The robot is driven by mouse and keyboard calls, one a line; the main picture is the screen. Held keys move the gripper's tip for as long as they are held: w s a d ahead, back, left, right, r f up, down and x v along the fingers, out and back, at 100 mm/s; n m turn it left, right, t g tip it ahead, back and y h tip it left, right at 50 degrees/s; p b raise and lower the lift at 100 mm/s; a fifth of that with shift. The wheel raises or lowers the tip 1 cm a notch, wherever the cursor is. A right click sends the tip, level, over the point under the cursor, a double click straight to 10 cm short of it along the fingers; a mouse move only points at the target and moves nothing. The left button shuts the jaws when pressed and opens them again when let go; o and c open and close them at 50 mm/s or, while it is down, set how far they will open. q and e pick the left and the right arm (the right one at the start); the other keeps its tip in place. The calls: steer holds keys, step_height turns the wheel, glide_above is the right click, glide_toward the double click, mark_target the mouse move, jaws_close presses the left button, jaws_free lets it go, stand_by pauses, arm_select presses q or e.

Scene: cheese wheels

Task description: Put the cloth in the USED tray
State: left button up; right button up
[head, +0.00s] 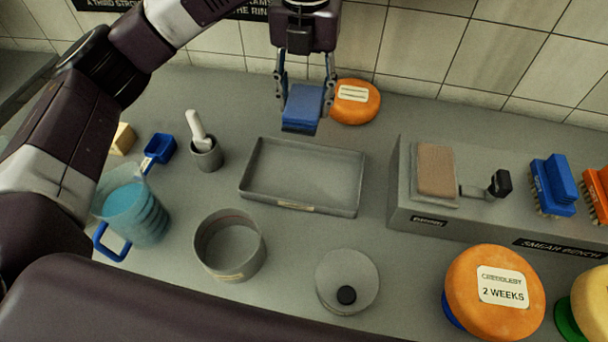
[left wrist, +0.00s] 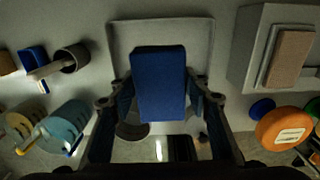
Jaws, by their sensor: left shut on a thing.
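My left gripper (head: 305,98) is shut on a blue, block-shaped folded cloth (head: 302,106) and holds it above the counter, by the tray's far edge in the head view. The cloth (left wrist: 158,85) also shows between the fingers in the left wrist view, overlapping the tray (left wrist: 122,40). The shallow grey rectangular tray (head: 305,180) looks empty. A small label on its front rim is too small to read. My right gripper is in neither view.
An orange cheese wheel (head: 354,102) stands behind the tray, close to my left gripper. A mortar (head: 206,155) is left of the tray, a round grey bowl (head: 230,246) in front. The raised bench (head: 500,222) with a tan block (head: 437,168) is to the right.

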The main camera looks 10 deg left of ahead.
arm_select(q)
steer(key=p, duration=0.1)
glide_above(305, 175)
step_height(305, 175, down, 15)
steer(key=shift+r, duration=0.2)
step_height(305, 175, down, 5)
steer(key=shift+f+p, duration=0.1)
steer(key=shift+p, duration=0.45)
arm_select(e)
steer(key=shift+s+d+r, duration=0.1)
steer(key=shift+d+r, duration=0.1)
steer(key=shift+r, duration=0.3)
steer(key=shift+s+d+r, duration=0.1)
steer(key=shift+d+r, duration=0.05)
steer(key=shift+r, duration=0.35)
arm_select(q)
steer(key=shift+f, duration=0.15)
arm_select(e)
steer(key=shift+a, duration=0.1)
arm_select(q)
steer(key=o, duration=1)
steer(key=shift+o, duration=0.2)
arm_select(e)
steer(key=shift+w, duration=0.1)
arm_select(q)
step_height(305, 175, up, 12)
steer(key=b, duration=0.2)
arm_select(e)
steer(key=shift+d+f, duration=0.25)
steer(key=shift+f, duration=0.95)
